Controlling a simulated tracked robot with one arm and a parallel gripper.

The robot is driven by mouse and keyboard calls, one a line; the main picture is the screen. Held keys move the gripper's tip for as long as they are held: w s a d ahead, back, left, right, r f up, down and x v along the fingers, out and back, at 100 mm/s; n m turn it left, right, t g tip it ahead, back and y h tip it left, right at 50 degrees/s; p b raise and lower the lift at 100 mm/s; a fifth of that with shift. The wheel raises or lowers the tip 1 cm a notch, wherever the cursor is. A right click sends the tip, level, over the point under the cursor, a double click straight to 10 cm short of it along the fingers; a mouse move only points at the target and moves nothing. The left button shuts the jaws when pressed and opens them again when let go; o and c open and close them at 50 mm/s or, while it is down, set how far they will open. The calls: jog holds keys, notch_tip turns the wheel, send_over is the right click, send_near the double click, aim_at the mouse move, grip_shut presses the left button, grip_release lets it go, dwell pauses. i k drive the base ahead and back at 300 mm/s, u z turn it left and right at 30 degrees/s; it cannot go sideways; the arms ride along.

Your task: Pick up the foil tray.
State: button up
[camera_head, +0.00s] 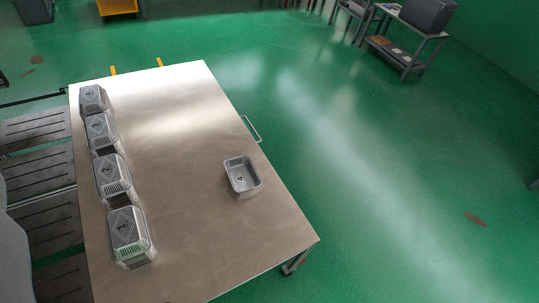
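The foil tray (256,178) is a small open silver-grey tray with rounded corners. It sits alone on the right part of the metal table (185,175), a short way in from the table's right edge. A dark mark that looks like a 4 shows inside it. Nothing covers the tray. My gripper is not in view, and nothing is seen touching the tray.
Several grey containers with diamond labels, the nearest marked 1 (127,229), stand in a row along the table's left side. The middle of the table is clear. A handle (252,128) juts from the right edge. Green floor (400,200) lies open to the right.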

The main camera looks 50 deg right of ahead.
aim_at(244, 176)
jog(key=z, duration=0.65)
jog(key=i, duration=1.15)
jog(key=z, duration=0.8)
jog(key=k, duration=0.6)
jog(key=z, duration=0.25)
jog(key=i, duration=0.7)
jog(key=u, duration=0.15)
